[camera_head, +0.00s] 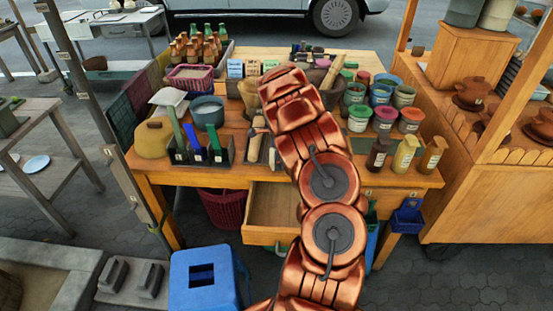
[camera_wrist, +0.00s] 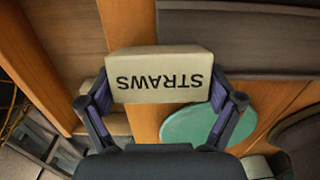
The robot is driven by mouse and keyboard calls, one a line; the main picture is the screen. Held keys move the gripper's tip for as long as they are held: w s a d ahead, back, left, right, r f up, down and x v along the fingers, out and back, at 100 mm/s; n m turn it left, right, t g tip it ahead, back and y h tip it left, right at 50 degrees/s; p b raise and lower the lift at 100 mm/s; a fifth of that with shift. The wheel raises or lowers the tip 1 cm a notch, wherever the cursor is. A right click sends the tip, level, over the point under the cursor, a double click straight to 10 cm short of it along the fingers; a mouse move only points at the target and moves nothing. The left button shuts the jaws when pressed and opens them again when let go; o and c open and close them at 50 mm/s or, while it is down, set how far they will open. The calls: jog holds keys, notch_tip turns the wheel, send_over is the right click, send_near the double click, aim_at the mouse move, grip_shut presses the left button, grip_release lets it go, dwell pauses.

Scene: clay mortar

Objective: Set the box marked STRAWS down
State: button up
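The box marked STRAWS (camera_wrist: 160,65) is a pale cream block with black lettering, upside down in the wrist view. My gripper (camera_wrist: 162,88) has its two dark, purple-sided fingers against the box's left and right ends and holds it. Wooden surfaces and a green round thing (camera_wrist: 205,124) show behind the box; whether the box touches anything below is not clear. In the head view my copper-coloured arm reaches over the wooden table (camera_head: 160,176) and hides the gripper, and I cannot make out the box there.
An open drawer (camera_head: 270,206) juts from the table's front. A divided dark tray (camera_head: 203,152), a blue-grey pot (camera_head: 208,112) and a purple basket (camera_head: 190,78) stand left of my arm. Colourful tins (camera_head: 360,117) and small bottles (camera_head: 405,153) crowd the right side. A blue stool (camera_head: 203,279) stands in front.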

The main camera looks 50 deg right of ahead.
jog(key=c, duration=0.8)
jog(key=shift+r, duration=0.1)
